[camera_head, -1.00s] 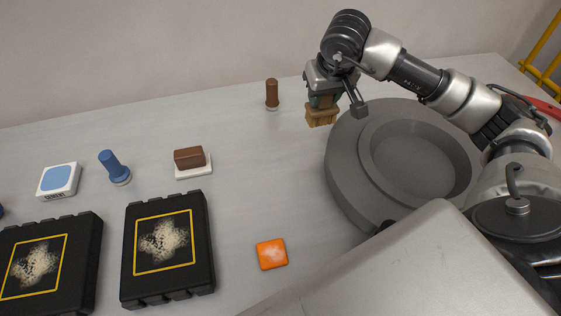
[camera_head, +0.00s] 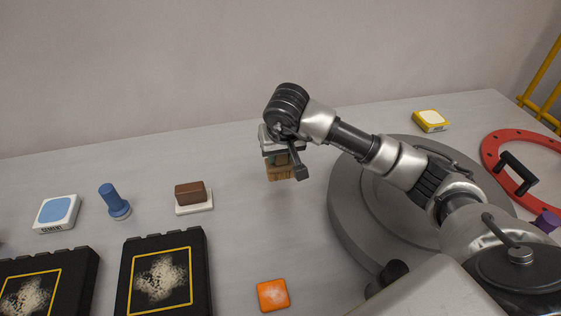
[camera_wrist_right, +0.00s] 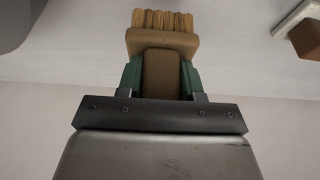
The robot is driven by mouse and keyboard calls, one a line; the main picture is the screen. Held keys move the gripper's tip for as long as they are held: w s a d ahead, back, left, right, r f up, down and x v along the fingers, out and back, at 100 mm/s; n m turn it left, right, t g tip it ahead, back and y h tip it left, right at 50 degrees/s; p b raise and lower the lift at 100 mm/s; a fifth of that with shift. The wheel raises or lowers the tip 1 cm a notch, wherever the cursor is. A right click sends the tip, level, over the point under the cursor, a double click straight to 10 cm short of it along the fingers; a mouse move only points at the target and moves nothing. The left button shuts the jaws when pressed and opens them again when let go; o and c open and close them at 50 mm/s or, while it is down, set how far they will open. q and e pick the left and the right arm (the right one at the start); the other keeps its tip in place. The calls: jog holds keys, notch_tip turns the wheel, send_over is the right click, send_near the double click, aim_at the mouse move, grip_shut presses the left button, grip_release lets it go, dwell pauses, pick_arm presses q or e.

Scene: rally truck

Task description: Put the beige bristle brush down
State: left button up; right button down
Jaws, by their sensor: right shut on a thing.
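The beige bristle brush (camera_head: 280,173) is held in my right gripper (camera_head: 283,158), bristles down, over the back middle of the grey table. I cannot tell whether the bristles touch the table. In the right wrist view the brush (camera_wrist_right: 162,38) sits between the green fingers of the right gripper (camera_wrist_right: 161,78), which are shut on its tan handle. My left gripper is not in view.
The brown-topped white block (camera_head: 193,210) and a blue-handled tool (camera_head: 115,203) stand left of the brush. An orange square (camera_head: 272,295) lies in front. A large grey round part (camera_head: 345,195) is to the right. The table around the brush is bare.

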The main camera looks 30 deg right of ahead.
aim_at(280, 164)
jog(key=shift+f, duration=1.8)
jog(key=shift+f, duration=0.1)
jog(key=c, duration=0.7)
grip_release()
jog(key=shift+s, duration=0.1)
jog(key=shift+c, duration=0.2)
jog(key=d+v, duration=0.1)
jog(key=v, duration=1.1)
jog(key=shift+a, duration=0.45)
